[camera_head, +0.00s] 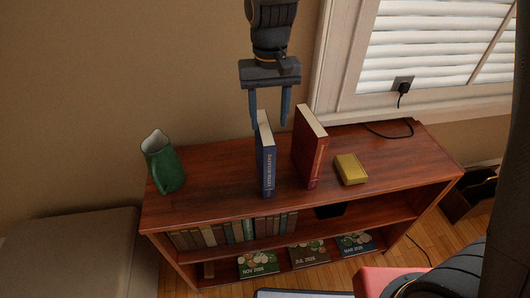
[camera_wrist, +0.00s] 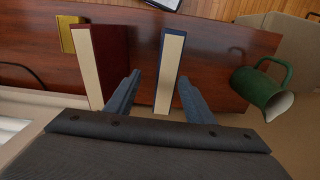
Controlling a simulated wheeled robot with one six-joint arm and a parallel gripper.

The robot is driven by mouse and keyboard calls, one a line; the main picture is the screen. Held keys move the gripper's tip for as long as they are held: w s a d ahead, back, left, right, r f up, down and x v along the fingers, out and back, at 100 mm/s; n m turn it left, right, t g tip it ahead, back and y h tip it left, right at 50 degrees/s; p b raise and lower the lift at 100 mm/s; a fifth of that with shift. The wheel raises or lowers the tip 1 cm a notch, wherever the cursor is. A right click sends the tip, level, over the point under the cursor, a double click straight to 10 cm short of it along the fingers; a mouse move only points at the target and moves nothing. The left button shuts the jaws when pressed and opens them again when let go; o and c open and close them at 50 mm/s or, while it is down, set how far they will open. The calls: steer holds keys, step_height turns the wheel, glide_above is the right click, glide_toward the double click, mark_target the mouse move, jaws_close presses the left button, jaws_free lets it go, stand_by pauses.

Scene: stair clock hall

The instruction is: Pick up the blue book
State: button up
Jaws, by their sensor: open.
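The blue book (camera_head: 266,160) stands upright on top of the wooden shelf (camera_head: 215,205), its spine facing the head camera. In the wrist view the blue book (camera_wrist: 169,72) shows its pale page edge between the two fingers. My gripper (camera_head: 269,115) is open above and behind the book, pointing down. In the wrist view my gripper (camera_wrist: 158,90) has one finger on each side of the book's line, with visible gaps. I cannot tell how far down the fingers reach beside the book.
A red book (camera_head: 311,150) stands upright just right of the blue one, close to one finger. A yellow box (camera_head: 350,169) lies further right. A green pitcher (camera_head: 163,163) stands at the left end. A window (camera_head: 430,50) and a plugged-in cable (camera_head: 403,88) are behind. Shelf top between pitcher and blue book is clear.

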mark_target(266, 127)
steer(key=shift+s+a+f+p, duration=0.1)
steer(key=shift+a+f+p, duration=0.1)
steer(key=shift+f, duration=0.6)
steer(key=shift+s+a+f+p, duration=0.1)
steer(key=shift+f+p, duration=0.1)
steer(key=shift+f, duration=0.55)
steer(key=shift+a+f+p, duration=0.15)
steer(key=shift+f+p, duration=0.2)
steer(key=shift+f, duration=0.8)
steer(key=shift+a+f+p, duration=0.1)
steer(key=shift+f+p, duration=0.25)
steer(key=shift+f, duration=0.8)
jaws_close()
